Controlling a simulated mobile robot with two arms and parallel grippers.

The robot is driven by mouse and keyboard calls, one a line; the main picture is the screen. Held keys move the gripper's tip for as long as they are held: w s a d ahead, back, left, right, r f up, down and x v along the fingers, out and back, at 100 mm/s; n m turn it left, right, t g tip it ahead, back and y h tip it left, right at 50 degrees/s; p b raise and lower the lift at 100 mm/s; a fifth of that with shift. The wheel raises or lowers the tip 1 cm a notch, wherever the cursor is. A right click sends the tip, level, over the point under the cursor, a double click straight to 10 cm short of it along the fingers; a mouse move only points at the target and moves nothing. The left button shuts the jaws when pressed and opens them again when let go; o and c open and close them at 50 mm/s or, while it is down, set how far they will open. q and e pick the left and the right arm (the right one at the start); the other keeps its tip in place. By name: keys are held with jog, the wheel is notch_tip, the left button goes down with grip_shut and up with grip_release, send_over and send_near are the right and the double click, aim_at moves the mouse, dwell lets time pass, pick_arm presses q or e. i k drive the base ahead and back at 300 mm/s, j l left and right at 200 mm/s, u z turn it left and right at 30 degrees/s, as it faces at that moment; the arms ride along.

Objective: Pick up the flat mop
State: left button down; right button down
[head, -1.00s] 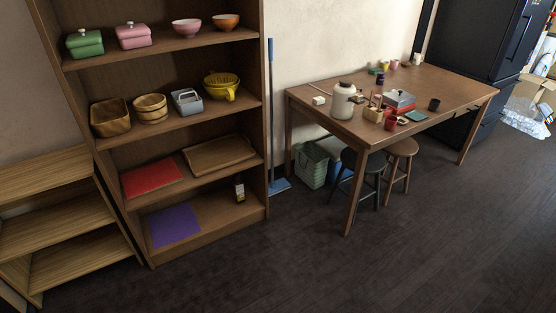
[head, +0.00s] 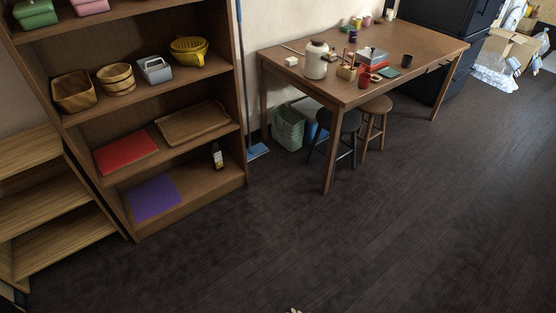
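The flat mop stands upright against the wall, in the narrow gap between the tall shelf and the table. Its thin blue handle (head: 241,75) runs up along the shelf's right side and out of the top of the picture. Its flat blue head (head: 257,151) rests on the floor beside the shelf's front corner.
The tall brown shelf (head: 240,180) stands left of the mop. The wooden table (head: 415,40) stands to the right, with a green basket (head: 288,128) and two stools under it. The dark floor (head: 330,240) in front is clear. A small pale thing (head: 296,311) shows at the bottom edge, too cut off to tell.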

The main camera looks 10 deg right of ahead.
aim_at(258, 151)
jog(key=i+j+z, duration=0.1)
jog(key=i+z, duration=0.35)
jog(key=i, duration=1.55)
